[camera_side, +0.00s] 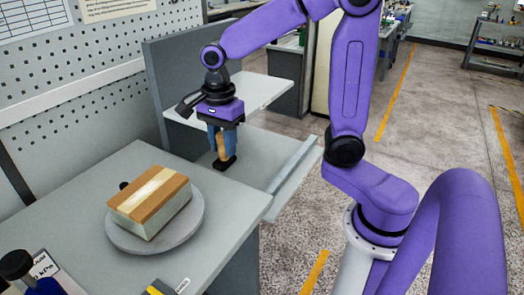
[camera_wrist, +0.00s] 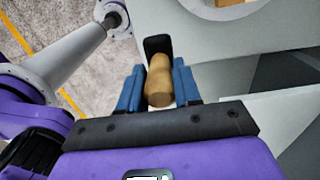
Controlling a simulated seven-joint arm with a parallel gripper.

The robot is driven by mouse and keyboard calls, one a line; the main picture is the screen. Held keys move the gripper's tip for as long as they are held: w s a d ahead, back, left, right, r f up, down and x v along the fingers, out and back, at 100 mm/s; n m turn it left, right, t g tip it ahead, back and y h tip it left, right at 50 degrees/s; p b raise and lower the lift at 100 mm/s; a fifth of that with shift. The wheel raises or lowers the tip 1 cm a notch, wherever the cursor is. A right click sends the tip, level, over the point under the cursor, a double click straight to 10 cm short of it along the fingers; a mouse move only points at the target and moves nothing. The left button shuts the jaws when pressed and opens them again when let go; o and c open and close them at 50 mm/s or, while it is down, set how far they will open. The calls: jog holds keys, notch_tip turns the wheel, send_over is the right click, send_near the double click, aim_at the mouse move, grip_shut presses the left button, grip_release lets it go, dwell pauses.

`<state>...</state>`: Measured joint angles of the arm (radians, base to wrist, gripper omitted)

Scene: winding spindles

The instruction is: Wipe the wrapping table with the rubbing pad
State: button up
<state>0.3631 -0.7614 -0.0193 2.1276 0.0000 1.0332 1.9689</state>
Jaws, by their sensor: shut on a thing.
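My gripper (camera_side: 222,150) points down with its blue fingers shut on the wooden handle of the rubbing pad (camera_side: 221,146). The pad's black base (camera_side: 225,164) is below the fingers, close to the far right edge of the grey table (camera_side: 225,215), which I take as the wrapping table. I cannot tell whether the base touches a surface. In the wrist view my gripper (camera_wrist: 158,88) has the tan handle (camera_wrist: 158,80) between its fingers. The black base (camera_wrist: 157,45) shows beyond it, against the pale table edge; part of it is hidden by the handle.
A round grey disc (camera_side: 118,237) on the table carries a wood-topped box (camera_side: 150,200). A black-capped blue bottle (camera_side: 18,266) and a yellow-black item (camera_side: 158,288) are in front. A raised shelf (camera_side: 262,91), a grey panel (camera_side: 170,55) and a sloped ledge (camera_side: 295,165) surround my gripper.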

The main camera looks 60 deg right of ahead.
jog(key=w+a+r, duration=0.1)
jog(key=w+a, duration=0.3)
jog(key=w, duration=0.4)
jog(key=w+a+r, duration=0.2)
jog(key=w+a, duration=0.3)
jog(key=w, duration=0.2)
jog(key=shift+w+d+f, duration=0.1)
jog(key=shift+f, duration=3.35)
jog(key=shift+a+f, duration=0.35)
jog(key=shift+f, duration=0.4)
jog(key=shift+c, duration=0.3)
jog(key=shift+s+a, duration=0.2)
jog(key=shift+a, duration=2.4)
jog(key=shift+s+a, duration=0.15)
jog(key=shift+a, duration=2.4)
jog(key=shift+w+d, duration=0.2)
jog(key=shift+d, duration=2.6)
jog(key=shift+w+d, duration=0.15)
jog(key=shift+d, duration=2.6)
jog(key=shift+r, duration=0.1)
notch_tip(320, 180, up, 8)
